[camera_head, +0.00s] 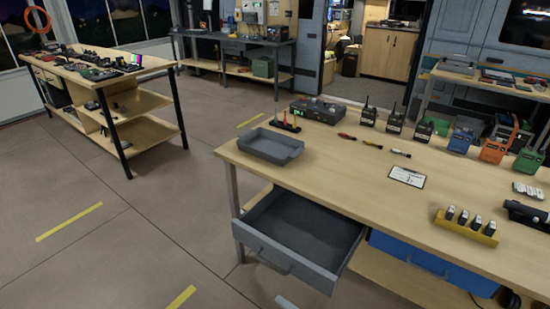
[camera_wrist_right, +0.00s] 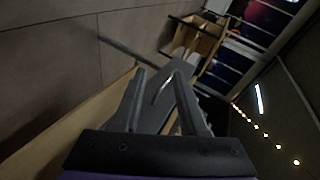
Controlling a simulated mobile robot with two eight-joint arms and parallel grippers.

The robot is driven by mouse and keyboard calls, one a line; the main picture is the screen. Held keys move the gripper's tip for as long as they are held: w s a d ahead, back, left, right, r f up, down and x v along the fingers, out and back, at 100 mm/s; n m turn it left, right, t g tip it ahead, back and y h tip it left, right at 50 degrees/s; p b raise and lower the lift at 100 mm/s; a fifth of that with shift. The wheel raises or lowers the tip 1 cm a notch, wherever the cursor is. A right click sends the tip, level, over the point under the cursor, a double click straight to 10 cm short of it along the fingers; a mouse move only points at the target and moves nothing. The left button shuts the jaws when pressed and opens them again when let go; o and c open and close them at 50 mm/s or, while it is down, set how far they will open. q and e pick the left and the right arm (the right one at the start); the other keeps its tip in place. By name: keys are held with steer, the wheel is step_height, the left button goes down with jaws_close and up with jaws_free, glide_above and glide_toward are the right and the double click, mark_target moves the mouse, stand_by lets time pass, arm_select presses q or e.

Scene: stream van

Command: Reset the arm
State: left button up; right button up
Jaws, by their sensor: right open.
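My right gripper (camera_wrist_right: 159,76) shows in the right wrist view with its two fingers apart and nothing held between them. Beyond and between the fingers is a grey drawer front with a bar handle (camera_wrist_right: 160,90); I cannot tell whether the fingers touch it. In the head view the grey drawer (camera_head: 310,230) is pulled open under the workbench (camera_head: 350,180) and looks empty. A small pale piece (camera_head: 285,302) at the bottom edge may be part of my arm. My left gripper is not in view.
On the bench are a grey tray (camera_head: 271,146), several radios (camera_head: 395,122), a paper card (camera_head: 407,177) and a yellow holder (camera_head: 466,228). A blue drawer (camera_head: 430,262) sits below. Another cluttered table (camera_head: 95,75) stands at the left. Floor between the tables is clear.

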steer(key=s+d+n+g+h, duration=0.5)
steer(key=s+d+n+h, duration=0.3)
steer(key=s+d, duration=0.7)
arm_select(q)
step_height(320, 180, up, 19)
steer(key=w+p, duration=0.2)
steer(key=p, duration=1.4)
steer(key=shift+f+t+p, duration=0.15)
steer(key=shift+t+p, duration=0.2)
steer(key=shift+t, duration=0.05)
arm_select(e)
step_height(320, 180, up, 18)
steer(key=w+m, duration=0.1)
steer(key=shift+w+a+h, duration=0.3)
steer(key=shift+a, duration=0.05)
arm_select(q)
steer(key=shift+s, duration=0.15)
arm_select(e)
steer(key=shift+s, duration=0.2)
steer(key=shift+w, duration=0.1)
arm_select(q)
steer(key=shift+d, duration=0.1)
